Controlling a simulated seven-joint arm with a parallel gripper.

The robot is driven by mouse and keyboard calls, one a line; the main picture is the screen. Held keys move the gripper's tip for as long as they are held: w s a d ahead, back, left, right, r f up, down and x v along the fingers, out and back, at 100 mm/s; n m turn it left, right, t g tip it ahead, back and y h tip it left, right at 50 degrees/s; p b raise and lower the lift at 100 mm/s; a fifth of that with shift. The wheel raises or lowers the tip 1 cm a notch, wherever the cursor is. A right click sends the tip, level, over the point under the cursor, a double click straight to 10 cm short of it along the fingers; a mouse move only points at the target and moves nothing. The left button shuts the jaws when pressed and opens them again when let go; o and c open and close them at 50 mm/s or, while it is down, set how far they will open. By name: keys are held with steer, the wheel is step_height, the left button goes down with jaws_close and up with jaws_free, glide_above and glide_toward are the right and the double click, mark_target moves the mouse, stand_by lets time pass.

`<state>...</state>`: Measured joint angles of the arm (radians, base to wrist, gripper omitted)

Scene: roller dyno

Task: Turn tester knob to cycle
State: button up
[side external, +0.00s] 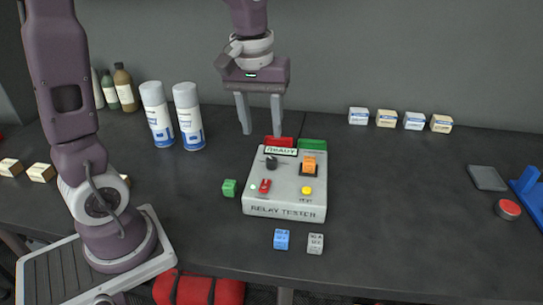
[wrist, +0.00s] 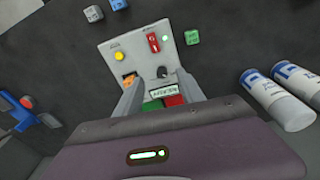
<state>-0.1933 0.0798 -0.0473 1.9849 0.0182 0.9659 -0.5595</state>
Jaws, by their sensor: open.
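The relay tester (side external: 284,211) is a pale grey box with a sloped top, standing on the dark table. Its black knob (side external: 271,162) is at the upper left of the panel, below a small sign reading READY (side external: 281,151). The knob also shows in the wrist view (wrist: 163,72). My gripper (side external: 261,130) is open and empty, pointing down above the back edge of the tester, apart from the knob. In the wrist view its fingers (wrist: 158,80) reach toward the panel on either side of the knob. The knob's pointer setting is too small to read.
The panel also carries a red switch (side external: 265,186), a yellow button (side external: 307,190) and an orange relay (side external: 308,163). Red (side external: 279,141) and green (side external: 312,144) pieces sit behind it. Loose green (side external: 229,188), blue (side external: 281,239) and grey (side external: 315,243) cubes lie around it. Spray cans (side external: 187,117) stand left.

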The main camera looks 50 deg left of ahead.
mark_target(272, 160)
steer(key=w+f, duration=0.1)
steer(key=w+a+f+n, duration=0.1)
steer(key=f, duration=0.1)
steer(key=w+a+f+n+g, duration=0.1)
steer(key=w+f, duration=0.1)
steer(key=shift+a, duration=0.1)
step_height(272, 160, down, 6)
steer(key=shift+f, duration=0.2)
jaws_close()
